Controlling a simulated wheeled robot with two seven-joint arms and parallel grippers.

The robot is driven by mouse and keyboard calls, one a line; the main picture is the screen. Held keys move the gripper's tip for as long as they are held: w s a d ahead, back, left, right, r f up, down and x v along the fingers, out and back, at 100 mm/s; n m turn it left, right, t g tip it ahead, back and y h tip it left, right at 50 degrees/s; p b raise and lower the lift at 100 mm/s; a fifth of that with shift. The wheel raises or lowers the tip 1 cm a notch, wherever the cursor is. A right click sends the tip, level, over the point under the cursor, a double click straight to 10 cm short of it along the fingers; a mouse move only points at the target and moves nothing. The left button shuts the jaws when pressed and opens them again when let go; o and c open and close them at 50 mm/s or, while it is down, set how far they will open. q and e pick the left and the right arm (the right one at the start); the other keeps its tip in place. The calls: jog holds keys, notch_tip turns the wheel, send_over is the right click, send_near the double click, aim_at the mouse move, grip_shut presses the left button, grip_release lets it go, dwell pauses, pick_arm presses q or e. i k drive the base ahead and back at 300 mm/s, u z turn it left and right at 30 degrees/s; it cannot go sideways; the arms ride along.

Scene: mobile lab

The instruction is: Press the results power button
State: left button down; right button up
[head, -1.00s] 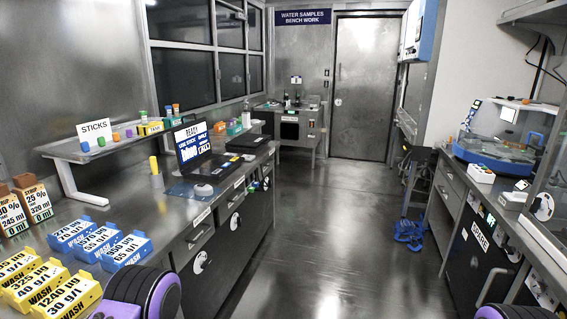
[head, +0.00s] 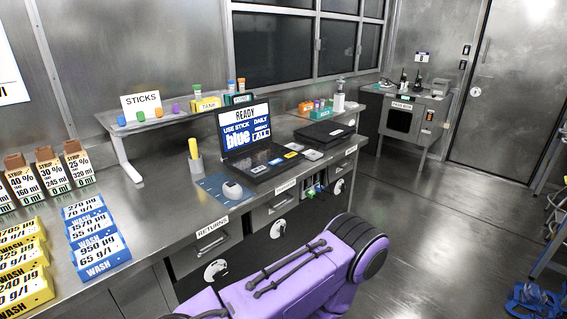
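I cannot pick out a power button labelled results in the head view. An open black laptop (head: 246,129) stands on the left bench; its lit screen reads "READY", "USE STICK" and "blue", with smaller text beside it. Its keyboard deck (head: 267,168) carries small coloured and pale patches, too small to read as buttons. Neither of my grippers is in view. A purple link of my own arm fills the bottom middle, in front of the bench and below the laptop.
Bench (head: 150,221) holds a mouse (head: 232,189) on a blue mat, a yellow stick in a cup (head: 195,158), a sticks rack (head: 160,125), blue wash boxes (head: 96,240) and yellow ones (head: 22,262). A closed black case (head: 324,132) lies beyond the laptop. Open floor (head: 430,215) is at right.

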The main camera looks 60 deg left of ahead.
aim_at(259, 169)
jog(key=u, duration=0.55)
jog(key=i, duration=1.15)
jog(key=u, duration=1.35)
jog(key=i, duration=0.4)
jog(key=u, duration=0.35)
